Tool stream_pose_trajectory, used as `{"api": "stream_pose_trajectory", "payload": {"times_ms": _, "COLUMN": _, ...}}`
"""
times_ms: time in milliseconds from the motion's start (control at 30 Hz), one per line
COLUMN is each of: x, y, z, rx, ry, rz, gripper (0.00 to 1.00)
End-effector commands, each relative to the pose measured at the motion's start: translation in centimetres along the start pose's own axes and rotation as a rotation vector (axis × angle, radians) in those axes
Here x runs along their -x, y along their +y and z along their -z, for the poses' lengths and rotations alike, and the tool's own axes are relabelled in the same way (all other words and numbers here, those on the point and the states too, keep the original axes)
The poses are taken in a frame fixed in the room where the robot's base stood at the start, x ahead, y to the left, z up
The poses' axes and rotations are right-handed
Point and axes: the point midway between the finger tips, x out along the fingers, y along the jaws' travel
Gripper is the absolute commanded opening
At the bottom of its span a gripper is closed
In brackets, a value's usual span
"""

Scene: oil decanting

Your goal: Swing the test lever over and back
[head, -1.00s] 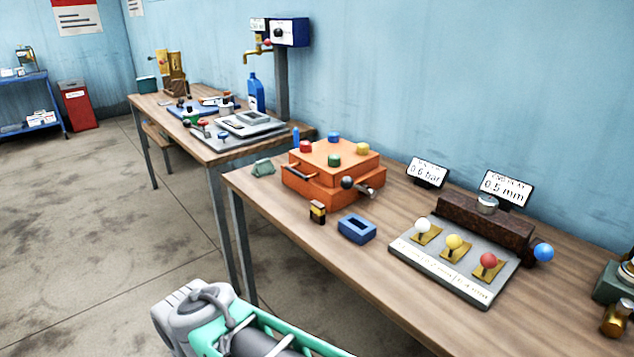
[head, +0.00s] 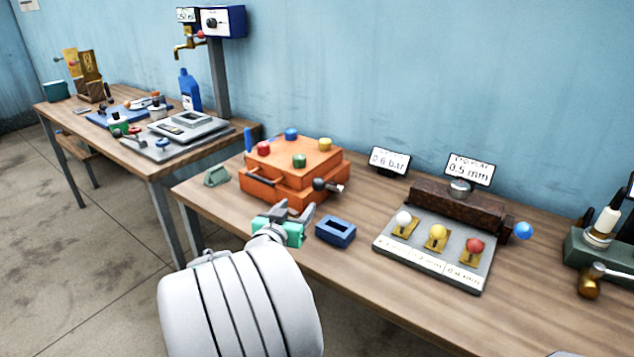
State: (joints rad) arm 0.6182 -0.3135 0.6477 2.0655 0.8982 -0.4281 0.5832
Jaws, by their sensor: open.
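An orange block (head: 295,172) stands on the near bench. A lever with a black ball knob (head: 319,185) sticks out from its right front side. A grey plate (head: 430,262) to the right carries short levers with a white knob (head: 403,218), a yellow knob (head: 437,232) and a red knob (head: 475,245). I cannot tell by label which one is the test lever. My gripper (head: 292,213) is open and empty, in front of the orange block and left of the blue holder. It appears apart from every lever. My pale arm covers part of the bench's front edge.
A blue hollow holder (head: 336,231) and a green block (head: 217,176) lie near the orange block. Displays (head: 389,160) stand behind. A blue ball (head: 523,231) sticks out beside the dark brown bar (head: 450,205). The wooden bench (head: 350,275) has clear room along its front.

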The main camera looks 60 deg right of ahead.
Motion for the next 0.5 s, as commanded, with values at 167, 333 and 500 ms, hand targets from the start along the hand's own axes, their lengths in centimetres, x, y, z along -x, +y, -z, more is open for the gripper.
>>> {"api": "stream_pose_trajectory", "payload": {"times_ms": 167, "x": -1.8, "y": 2.9, "z": 2.6, "rx": 0.006, "ry": 0.137, "rz": -0.049, "gripper": 0.57}}
{"api": "stream_pose_trajectory", "payload": {"times_ms": 333, "x": -4.6, "y": 3.1, "z": 3.1, "rx": 0.005, "ry": 0.137, "rz": -0.051, "gripper": 0.57}}
{"api": "stream_pose_trajectory", "payload": {"times_ms": 500, "x": -7.6, "y": 3.1, "z": 3.5, "rx": 0.005, "ry": 0.136, "rz": -0.048, "gripper": 0.57}}
